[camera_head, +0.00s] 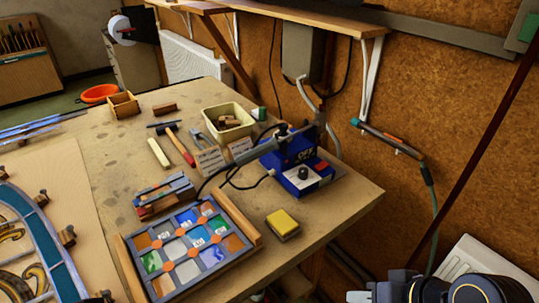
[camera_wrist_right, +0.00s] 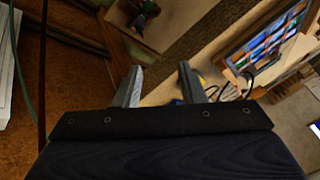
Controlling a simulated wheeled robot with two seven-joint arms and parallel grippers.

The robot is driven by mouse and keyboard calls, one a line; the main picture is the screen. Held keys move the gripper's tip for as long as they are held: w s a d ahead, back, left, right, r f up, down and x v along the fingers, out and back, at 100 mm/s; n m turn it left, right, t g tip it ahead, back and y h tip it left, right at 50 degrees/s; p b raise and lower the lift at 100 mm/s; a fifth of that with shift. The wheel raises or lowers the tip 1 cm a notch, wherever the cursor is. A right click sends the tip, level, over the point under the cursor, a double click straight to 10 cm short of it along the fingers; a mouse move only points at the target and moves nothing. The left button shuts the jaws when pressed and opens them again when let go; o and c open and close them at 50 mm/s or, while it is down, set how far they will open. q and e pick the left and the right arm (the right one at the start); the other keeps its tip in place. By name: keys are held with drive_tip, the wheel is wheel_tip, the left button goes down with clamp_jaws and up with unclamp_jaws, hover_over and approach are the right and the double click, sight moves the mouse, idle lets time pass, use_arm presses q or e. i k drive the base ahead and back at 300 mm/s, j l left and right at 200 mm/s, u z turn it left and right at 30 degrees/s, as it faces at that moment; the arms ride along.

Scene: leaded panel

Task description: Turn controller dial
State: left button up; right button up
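The blue controller box (camera_head: 308,182) stands near the right edge of the workbench. Its dark round dial (camera_head: 303,173) faces up on the front part, beside a red switch. A soldering iron (camera_head: 290,134) rests in a holder at the box's back. My right arm shows at the bottom right of the head view, low and apart from the box. In the right wrist view my right gripper (camera_wrist_right: 160,84) has its two fingers spread, with nothing seen between them. The dial cannot be made out there. My left gripper is in neither view.
A yellow sponge (camera_head: 282,222) lies in front of the controller. A framed coloured glass panel (camera_head: 186,243) lies left of it. A hammer (camera_head: 180,146), pliers (camera_head: 203,140) and a cream bin (camera_head: 228,122) are farther back. A cable loops left from the controller. Wall shelf brackets are at the right.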

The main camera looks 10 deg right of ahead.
sight(303, 173)
drive_tip(key=k+l+u, duration=0.15)
drive_tip(key=u, duration=0.3)
drive_tip(key=k+l+u, duration=0.2)
drive_tip(key=u, duration=0.2)
